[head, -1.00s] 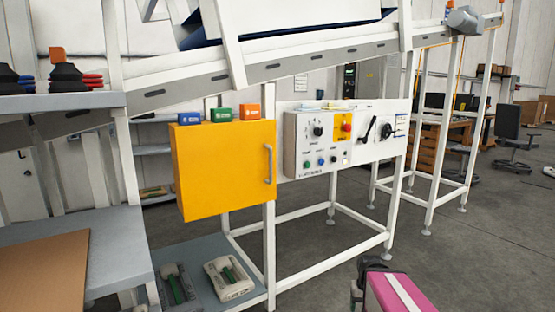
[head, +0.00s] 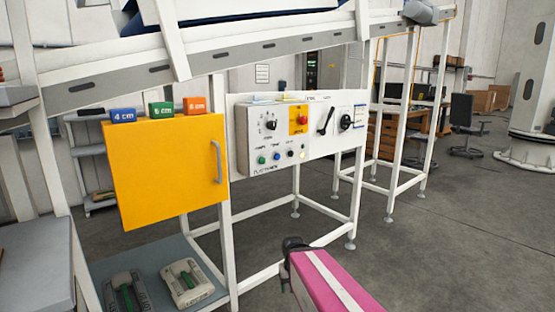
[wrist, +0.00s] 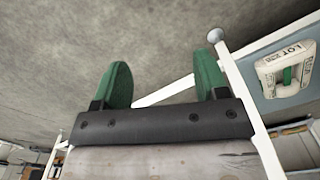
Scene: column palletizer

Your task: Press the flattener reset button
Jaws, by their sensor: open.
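The flattener control box (head: 277,138) is a white box on the frame under the sloped conveyor in the head view. It has a black dial (head: 269,125), a red button (head: 303,121) on a yellow plate, and a lower row with a green button (head: 262,160), a blue button (head: 276,157), a black knob (head: 290,154) and a pale button (head: 302,155). The small labels are too blurred to tell which is reset. My gripper (wrist: 166,68) shows two green fingers apart, empty, in the wrist view, with floor beyond them. The control box is out of the wrist view.
A yellow cabinet (head: 165,175) with a handle stands left of the box, with blue, green and orange blocks on top. A lower shelf (head: 145,262) holds two devices. White frame legs (head: 357,195) stand below the panel. The floor (head: 440,235) at right is clear.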

